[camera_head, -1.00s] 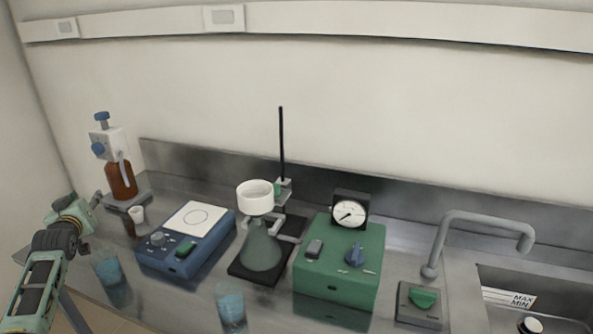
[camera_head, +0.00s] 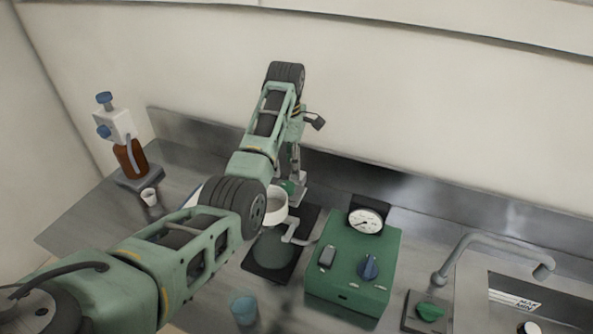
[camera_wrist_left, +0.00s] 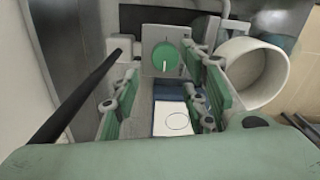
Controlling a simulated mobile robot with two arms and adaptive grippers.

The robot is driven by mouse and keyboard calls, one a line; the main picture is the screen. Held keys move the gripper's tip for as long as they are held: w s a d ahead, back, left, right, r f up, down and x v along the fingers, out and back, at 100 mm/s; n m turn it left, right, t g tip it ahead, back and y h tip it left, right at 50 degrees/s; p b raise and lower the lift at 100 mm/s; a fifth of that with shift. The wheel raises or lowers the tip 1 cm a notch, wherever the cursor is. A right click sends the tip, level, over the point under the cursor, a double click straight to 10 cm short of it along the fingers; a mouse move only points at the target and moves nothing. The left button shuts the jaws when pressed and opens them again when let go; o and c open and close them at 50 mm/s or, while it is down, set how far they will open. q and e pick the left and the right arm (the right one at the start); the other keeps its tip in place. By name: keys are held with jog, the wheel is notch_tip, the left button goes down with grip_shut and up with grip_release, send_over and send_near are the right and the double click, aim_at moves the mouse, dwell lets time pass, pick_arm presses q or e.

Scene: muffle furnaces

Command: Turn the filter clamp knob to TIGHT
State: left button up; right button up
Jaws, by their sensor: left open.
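The filter clamp knob is a round green knob (camera_wrist_left: 165,57) on a grey plate in the wrist view. A short white mark on it points down in that picture; no lettering is readable. In the head view a bit of green at the clamp (camera_head: 287,187) shows beside the white funnel (camera_head: 276,206). My left gripper (camera_head: 295,172) hangs over the clamp, pointing down. In the wrist view its open fingers (camera_wrist_left: 163,85) stand either side of the line to the knob, apart from it and empty. My right gripper is in neither view.
The white funnel is close at right in the wrist view (camera_wrist_left: 255,75), and the black stand rod (camera_wrist_left: 80,98) is at left. A green pump box (camera_head: 340,285) with a gauge (camera_head: 366,220) stands to the right. A blue cup (camera_head: 244,310) is in front.

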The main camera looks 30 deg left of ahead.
aim_at(288, 183)
pick_arm(q)
notch_tip(288, 183, down, 6)
jog(key=shift+a+f+p, duration=0.1)
jog(key=shift+f+p, duration=0.05)
jog(key=shift+p, duration=0.85)
jog(key=shift+f, duration=0.5)
pick_arm(e)
jog(key=shift+s+d+r, duration=0.1)
jog(key=shift+s+r, duration=0.05)
jog(key=shift+r, duration=0.45)
jog(key=shift+s+d+r, duration=0.1)
jog(key=shift+s+r, duration=0.05)
jog(key=shift+r, duration=0.4)
pick_arm(q)
jog(key=shift+c, duration=0.3)
jog(key=shift+r, duration=0.2)
jog(key=c, duration=1)
pick_arm(e)
jog(key=shift+a, duration=0.25)
